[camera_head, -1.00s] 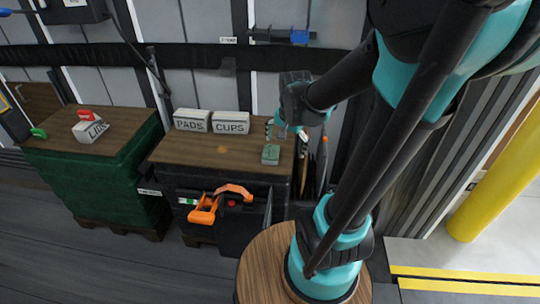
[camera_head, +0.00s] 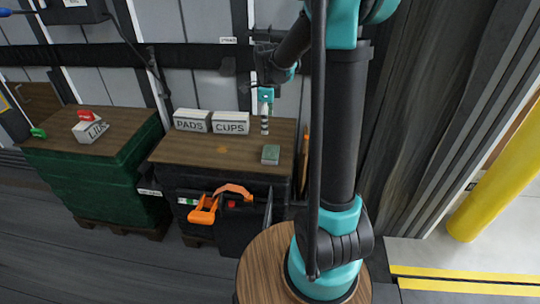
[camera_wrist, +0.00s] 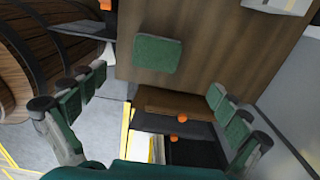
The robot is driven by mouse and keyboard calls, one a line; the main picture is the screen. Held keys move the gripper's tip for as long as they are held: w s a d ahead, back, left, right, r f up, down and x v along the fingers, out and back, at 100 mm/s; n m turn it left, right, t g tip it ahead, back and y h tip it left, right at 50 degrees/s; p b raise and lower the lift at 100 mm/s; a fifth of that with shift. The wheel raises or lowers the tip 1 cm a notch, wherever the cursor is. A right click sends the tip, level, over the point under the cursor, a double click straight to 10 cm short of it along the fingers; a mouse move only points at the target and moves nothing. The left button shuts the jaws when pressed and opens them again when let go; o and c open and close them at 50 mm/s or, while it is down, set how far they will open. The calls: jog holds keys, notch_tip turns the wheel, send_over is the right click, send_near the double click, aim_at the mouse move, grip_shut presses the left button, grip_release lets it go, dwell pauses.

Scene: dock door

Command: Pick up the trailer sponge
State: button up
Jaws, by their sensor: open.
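A small green block, which looks like the sponge (camera_head: 270,154), lies on the right part of the wooden top of the dark cabinet. It also shows in the wrist view as a green rounded rectangle (camera_wrist: 157,54), ahead of and between my fingers. My gripper (camera_head: 265,124) hangs above the back of that top, behind and slightly left of the sponge. In the wrist view my gripper (camera_wrist: 152,108) has its two green-padded fingers wide apart with nothing between them. The sponge is apart from both fingers.
White boxes marked PADS (camera_head: 191,121) and CUPS (camera_head: 231,122) stand left of my gripper on the same wooden top (camera_head: 195,150). An orange-handled item (camera_head: 205,209) is at the cabinet front. A green crate stack (camera_head: 90,180) holds a LIDS box (camera_head: 90,130).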

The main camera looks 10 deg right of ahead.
send_over(270, 151)
jog(key=f, duration=0.5)
jog(key=a+f, duration=0.1)
jog(key=f, duration=0.1)
jog(key=shift+w+f, duration=0.3)
jog(key=shift+s+d+f, duration=0.1)
jog(key=shift+d+f, duration=0.05)
jog(key=shift+f, duration=0.75)
jog(key=shift+s+d+f, duration=0.1)
jog(key=shift+s+f, duration=0.05)
jog(key=shift+f, duration=0.7)
jog(key=shift+s+d+f, duration=0.1)
jog(key=shift+d+f, duration=0.05)
jog(key=shift+f, duration=0.75)
jog(key=shift+c, duration=0.5)
jog(key=c, duration=0.6)
notch_tip(270, 151, up, 20)
jog(key=shift+o, duration=0.4)
